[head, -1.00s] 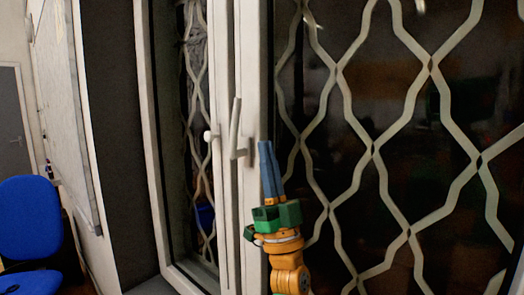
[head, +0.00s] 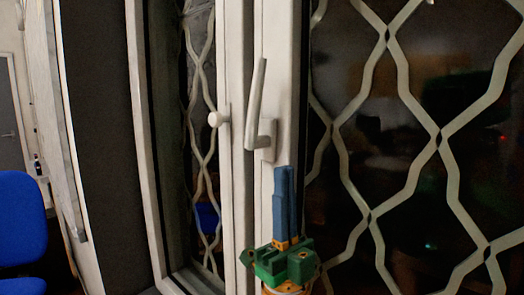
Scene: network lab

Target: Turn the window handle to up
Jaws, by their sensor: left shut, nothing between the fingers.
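The white window handle (head: 256,105) is on the middle window frame in the head view. Its grip points up, leaning slightly, from a base plate (head: 268,142) at its lower end. My left gripper (head: 284,172) is just below and slightly right of the base plate, its blue fingers pointing up. The fingers are shut together with nothing between them. I cannot tell whether they touch the frame; the handle itself is apart from them. My right gripper is not in view.
A round white knob (head: 219,117) sits on the neighbouring frame left of the handle. A wavy white grille (head: 440,140) covers the dark pane on the right. A blue chair (head: 22,220) stands at the far left.

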